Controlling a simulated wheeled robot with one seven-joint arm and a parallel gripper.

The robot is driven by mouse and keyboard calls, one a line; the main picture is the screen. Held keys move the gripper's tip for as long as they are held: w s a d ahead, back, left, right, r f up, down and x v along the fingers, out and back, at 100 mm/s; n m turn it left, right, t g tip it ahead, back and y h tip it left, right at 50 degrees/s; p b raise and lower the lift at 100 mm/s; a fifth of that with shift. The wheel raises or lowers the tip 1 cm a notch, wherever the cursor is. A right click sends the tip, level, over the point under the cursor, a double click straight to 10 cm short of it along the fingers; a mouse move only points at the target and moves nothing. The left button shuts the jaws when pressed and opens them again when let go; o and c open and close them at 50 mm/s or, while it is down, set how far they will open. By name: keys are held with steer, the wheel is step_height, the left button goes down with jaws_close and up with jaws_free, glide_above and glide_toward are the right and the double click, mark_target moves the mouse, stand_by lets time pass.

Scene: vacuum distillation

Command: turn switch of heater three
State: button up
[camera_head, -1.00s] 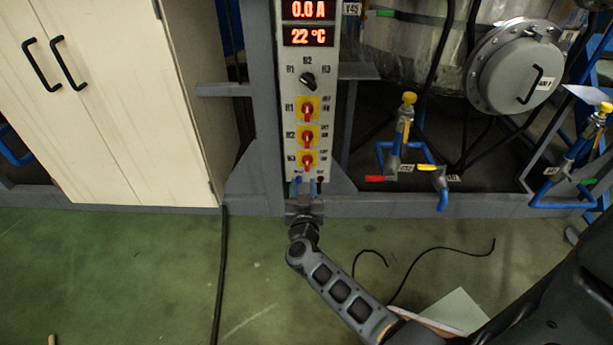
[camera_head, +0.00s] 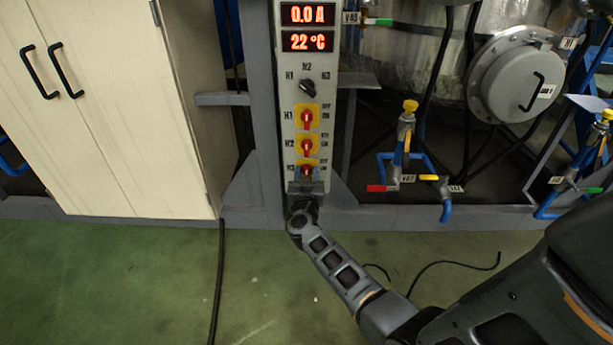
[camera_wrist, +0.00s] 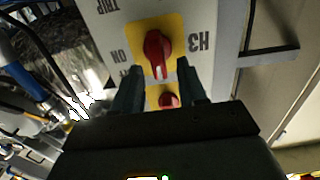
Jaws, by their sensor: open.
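The heater three switch is a red knob (camera_head: 307,171) on a yellow plate, lowest of three on the grey panel in the head view. In the wrist view the same red knob (camera_wrist: 157,50) sits beside the upside-down label "H3". My gripper (camera_head: 306,187) is at the panel's lower end and covers part of the switch plate. In the wrist view my gripper (camera_wrist: 158,68) is open, with one finger on each side of the knob's near end. The fingers look apart from the knob; contact cannot be told. The knob's handle runs roughly along the panel's length.
The H2 knob (camera_head: 307,146) and H1 knob (camera_head: 307,118) are just above, with a black selector (camera_head: 308,88) higher. The displays (camera_head: 308,28) read 0.0 A and 22 °C. Valves and blue pipes (camera_head: 405,160) stand right; a cream cabinet (camera_head: 115,110) stands left.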

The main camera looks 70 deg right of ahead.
jaws_close()
stand_by(0.6)
steer(key=m, duration=0.2)
steer(key=m+p, duration=0.1)
steer(key=shift+s+m, duration=0.25)
steer(key=shift+m, duration=0.15)
steer(key=m, duration=0.4)
steer(key=shift+s+d+f+m, duration=0.15)
steer(key=shift+s+f+m, duration=0.15)
steer(key=m, duration=0.2)
steer(key=m+b, duration=0.1)
steer(key=m, duration=0.1)
steer(key=shift+s+d+f+m, duration=0.1)
steer(key=shift+s+f+m, duration=0.1)
steer(key=shift+f+m, duration=0.15)
steer(key=m, duration=0.1)
steer(key=m+b, duration=0.1)
steer(key=m, duration=0.2)
steer(key=shift+s+f+m, duration=0.1)
steer(key=shift+f+m, duration=0.15)
steer(key=shift+f, duration=0.05)
jaws_free()
